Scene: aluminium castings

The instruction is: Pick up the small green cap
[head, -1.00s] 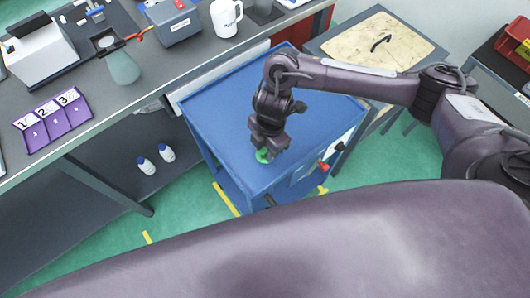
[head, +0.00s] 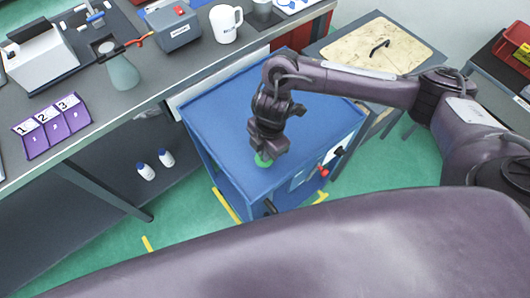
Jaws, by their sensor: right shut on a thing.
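The small green cap (head: 262,160) is at the blue cart's top, near its front edge. My right gripper (head: 266,150) points down over it and is shut on it, hiding much of it. I cannot tell whether the cap touches the cart top. My right arm reaches in from the right. My left gripper is not in view.
The blue cart top (head: 215,105) is otherwise bare. A grey bench (head: 165,75) to the left bears a white mug (head: 225,22), a grey box (head: 174,26) and purple numbered cards (head: 52,125). Two white bottles (head: 146,171) stand below.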

